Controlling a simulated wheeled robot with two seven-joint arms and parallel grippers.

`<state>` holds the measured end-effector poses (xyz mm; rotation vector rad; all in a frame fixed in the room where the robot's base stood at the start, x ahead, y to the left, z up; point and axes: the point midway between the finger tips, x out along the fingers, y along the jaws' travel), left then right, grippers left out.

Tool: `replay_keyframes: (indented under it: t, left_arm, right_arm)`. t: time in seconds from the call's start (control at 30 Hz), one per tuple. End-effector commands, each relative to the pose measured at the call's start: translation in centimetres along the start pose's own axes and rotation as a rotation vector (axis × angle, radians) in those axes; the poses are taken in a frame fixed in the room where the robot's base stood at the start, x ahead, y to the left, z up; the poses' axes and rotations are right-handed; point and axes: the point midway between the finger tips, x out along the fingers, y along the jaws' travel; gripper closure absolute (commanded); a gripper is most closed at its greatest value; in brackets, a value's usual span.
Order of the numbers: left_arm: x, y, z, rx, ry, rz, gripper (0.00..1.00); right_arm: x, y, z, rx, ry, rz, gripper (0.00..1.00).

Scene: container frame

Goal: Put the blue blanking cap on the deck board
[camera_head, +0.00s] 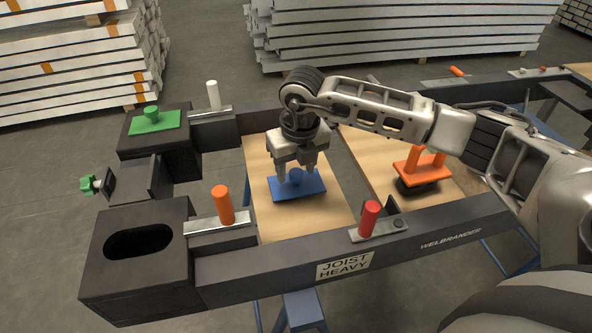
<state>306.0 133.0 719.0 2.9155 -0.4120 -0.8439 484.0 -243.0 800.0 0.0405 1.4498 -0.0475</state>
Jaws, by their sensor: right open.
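The blue blanking cap (313,187) is a flat blue plate with a round knob. It lies on the near light wood deck board (272,222) inside the dark frame. My right gripper (297,177) points down over the cap, its fingers on either side of the knob. The fingers are open, and I cannot tell whether they touch the knob. My left gripper is not in view.
A green cap (155,124) sits on the far corner block; the near corner block has an open oval hole (138,241). Orange (223,205), white (213,95) and red (369,218) pegs stand on the rails.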

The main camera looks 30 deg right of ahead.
Motion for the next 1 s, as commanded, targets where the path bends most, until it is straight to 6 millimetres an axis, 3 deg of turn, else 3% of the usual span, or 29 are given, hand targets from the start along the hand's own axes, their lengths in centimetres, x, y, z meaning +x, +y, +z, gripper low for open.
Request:
replay_keyframes:
  t: [0.3, 0.5, 1.0]
  left_arm:
    - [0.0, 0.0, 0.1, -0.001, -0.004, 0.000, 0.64]
    - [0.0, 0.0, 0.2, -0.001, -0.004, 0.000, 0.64]
    - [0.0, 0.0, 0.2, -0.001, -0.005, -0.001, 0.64]
  right_arm:
    - [-6.9, 0.0, 0.1, -0.001, -0.005, 0.000, 0.50]
    - [-9.8, 0.0, 0.0, -0.001, -0.003, 0.000, 0.50]
    - [-10.6, 0.0, 0.0, 0.000, 0.000, 0.000, 0.50]
